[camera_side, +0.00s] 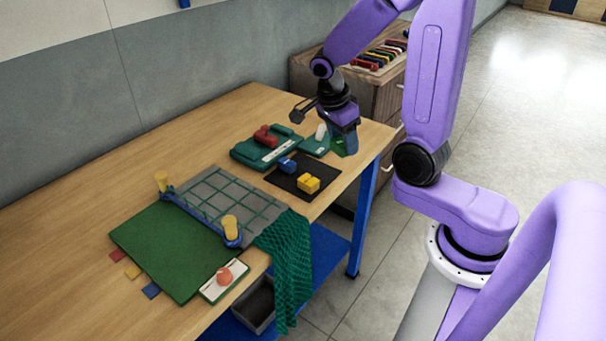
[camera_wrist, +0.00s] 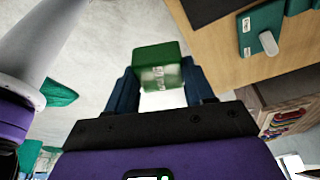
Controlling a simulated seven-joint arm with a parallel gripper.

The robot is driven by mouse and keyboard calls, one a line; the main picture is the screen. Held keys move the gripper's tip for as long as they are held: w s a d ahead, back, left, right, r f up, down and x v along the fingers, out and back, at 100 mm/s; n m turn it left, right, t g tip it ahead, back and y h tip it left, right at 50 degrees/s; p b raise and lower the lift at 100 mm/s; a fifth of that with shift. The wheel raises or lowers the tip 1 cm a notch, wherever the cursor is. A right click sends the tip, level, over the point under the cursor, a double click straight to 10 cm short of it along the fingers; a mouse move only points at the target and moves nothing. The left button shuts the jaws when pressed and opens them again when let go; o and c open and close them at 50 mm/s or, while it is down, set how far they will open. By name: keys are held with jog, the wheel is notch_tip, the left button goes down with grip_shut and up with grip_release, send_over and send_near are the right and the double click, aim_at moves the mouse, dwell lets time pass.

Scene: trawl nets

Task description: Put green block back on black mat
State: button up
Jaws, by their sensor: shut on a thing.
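The green block (camera_wrist: 158,66) is held between the two fingers of my gripper (camera_wrist: 160,92) in the wrist view. In the side view my gripper (camera_side: 343,142) is at the table's right edge, to the right of the black mat and above its level. The block is mostly hidden there behind the fingers. The black mat (camera_side: 290,184) lies on the table with a blue block (camera_side: 287,165) and a yellow block (camera_side: 308,183) on it. A corner of the mat shows in the wrist view (camera_wrist: 205,10).
A green case (camera_side: 255,153) with a red object (camera_side: 266,136) and a small green tray (camera_side: 315,148) with a white piece lie behind the mat. A grey gridded board (camera_side: 205,190), green net (camera_side: 290,255) and green mat (camera_side: 165,250) are to the left. A wooden cabinet (camera_side: 375,95) stands behind.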

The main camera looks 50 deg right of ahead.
jog(key=shift+s+f, duration=0.1)
jog(key=shift+s, duration=0.3)
jog(key=shift+d+f, duration=0.1)
jog(key=w+d+f, duration=0.1)
jog(key=w+f, duration=0.1)
jog(key=w, duration=0.2)
jog(key=w+d+f, duration=0.1)
jog(key=w+f, duration=0.2)
jog(key=w, duration=0.1)
jog(key=w+d+f, duration=0.1)
jog(key=w+f, duration=0.2)
jog(key=w, duration=0.1)
jog(key=shift+f, duration=0.15)
jog(key=shift+w+d+f, duration=0.2)
jog(key=shift+w+f, duration=0.25)
jog(key=shift+f, duration=0.15)
jog(key=shift+w+f, duration=0.15)
jog(key=shift+f, duration=1.5)
jog(key=shift+f, duration=0.1)
jog(key=o, duration=1.2)
jog(key=shift+c, duration=0.2)
